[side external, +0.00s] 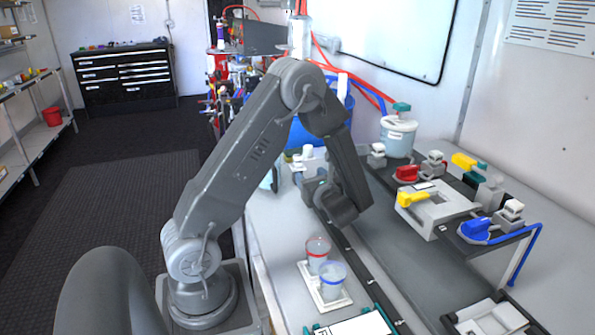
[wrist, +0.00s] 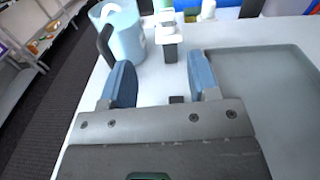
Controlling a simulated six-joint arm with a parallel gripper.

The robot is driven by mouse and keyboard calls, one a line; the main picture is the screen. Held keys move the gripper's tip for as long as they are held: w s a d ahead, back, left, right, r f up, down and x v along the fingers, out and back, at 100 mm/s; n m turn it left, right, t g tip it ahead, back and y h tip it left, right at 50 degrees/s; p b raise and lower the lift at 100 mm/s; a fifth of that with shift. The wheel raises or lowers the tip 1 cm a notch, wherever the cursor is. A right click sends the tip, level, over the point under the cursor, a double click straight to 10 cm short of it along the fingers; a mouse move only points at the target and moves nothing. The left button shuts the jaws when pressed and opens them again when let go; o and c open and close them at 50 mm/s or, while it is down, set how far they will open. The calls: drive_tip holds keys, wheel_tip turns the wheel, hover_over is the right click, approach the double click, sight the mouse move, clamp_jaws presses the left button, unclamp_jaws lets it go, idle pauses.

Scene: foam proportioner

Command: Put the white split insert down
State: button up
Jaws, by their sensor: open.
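My gripper (wrist: 161,62) is open, with two blue fingers apart and nothing visible between them. In the side external view the gripper end is largely hidden behind my own arm, above the left part of the bench. A small white piece on a dark block (wrist: 169,38) stands on the bench beyond the fingertips in the wrist view. I cannot tell for sure whether it is the white split insert. It appears apart from the fingers.
A pale blue jug (wrist: 124,35) with a dark handle stands left of the block. A grey tray (wrist: 275,85) lies right. Two cups, red-rimmed (side external: 318,254) and blue-rimmed (side external: 333,280), stand nearer on the bench. Coloured-handled valves, including a yellow one (side external: 412,199), stand right.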

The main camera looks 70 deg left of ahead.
sight(299, 159)
drive_tip(key=shift+w+a+f+m+t, duration=0.25)
drive_tip(key=shift+m+t, duration=0.05)
drive_tip(key=shift+m, duration=0.1)
drive_tip(key=shift+w+a, duration=0.1)
drive_tip(key=shift+a, duration=0.25)
drive_tip(key=a, duration=1.3)
drive_tip(key=shift+r, duration=0.2)
clamp_jaws()
